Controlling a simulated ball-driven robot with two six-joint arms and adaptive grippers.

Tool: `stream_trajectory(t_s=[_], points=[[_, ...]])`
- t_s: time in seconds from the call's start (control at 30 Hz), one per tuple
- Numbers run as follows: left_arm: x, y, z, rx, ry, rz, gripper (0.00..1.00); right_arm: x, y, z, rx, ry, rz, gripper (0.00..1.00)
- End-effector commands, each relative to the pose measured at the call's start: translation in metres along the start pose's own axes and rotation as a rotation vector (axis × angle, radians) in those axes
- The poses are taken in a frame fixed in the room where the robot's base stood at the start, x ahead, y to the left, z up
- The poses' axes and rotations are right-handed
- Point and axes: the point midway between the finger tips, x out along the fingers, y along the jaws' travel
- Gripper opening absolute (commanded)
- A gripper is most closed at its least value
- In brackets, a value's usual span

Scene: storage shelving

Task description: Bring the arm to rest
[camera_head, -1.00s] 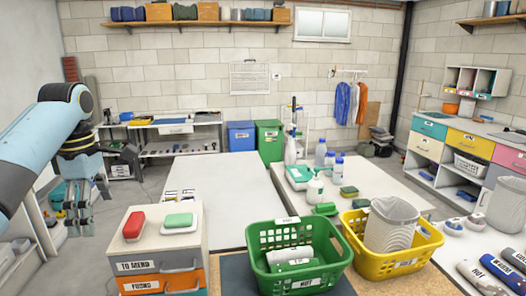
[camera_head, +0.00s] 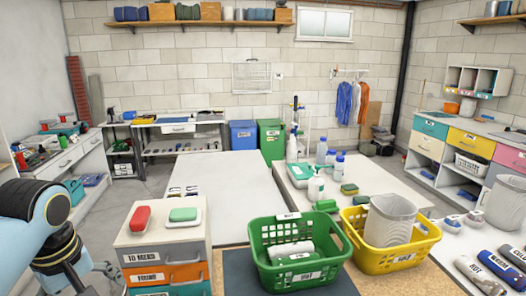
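My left arm (camera_head: 35,215) comes in at the lower left corner, light blue with a dark wrist. My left gripper (camera_head: 98,274) is at the bottom edge, left of the small drawer unit, mostly cut off by the frame. Only a bit of its dark metal linkage shows, so I cannot tell whether it is open or shut. No held object is visible. My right gripper is not in view.
A drawer unit (camera_head: 150,240) stands close right of my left gripper, with a red soap (camera_head: 140,218) and a green soap (camera_head: 183,214) on top. A green basket (camera_head: 262,236) and a yellow basket (camera_head: 345,226) stand further right. A white table (camera_head: 230,182) is behind.

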Motion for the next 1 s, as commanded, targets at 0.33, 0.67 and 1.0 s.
stream_trajectory(t_s=[0.33,0.67,1.0], points=[[-0.015,-0.085,0.094,0.615,0.091,0.058,1.00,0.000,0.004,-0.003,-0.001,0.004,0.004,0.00],[-0.052,-0.128,0.137,0.952,0.159,0.077,1.00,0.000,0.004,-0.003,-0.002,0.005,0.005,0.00],[0.032,-0.132,0.143,0.998,0.145,0.065,1.00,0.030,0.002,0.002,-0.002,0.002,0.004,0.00]])
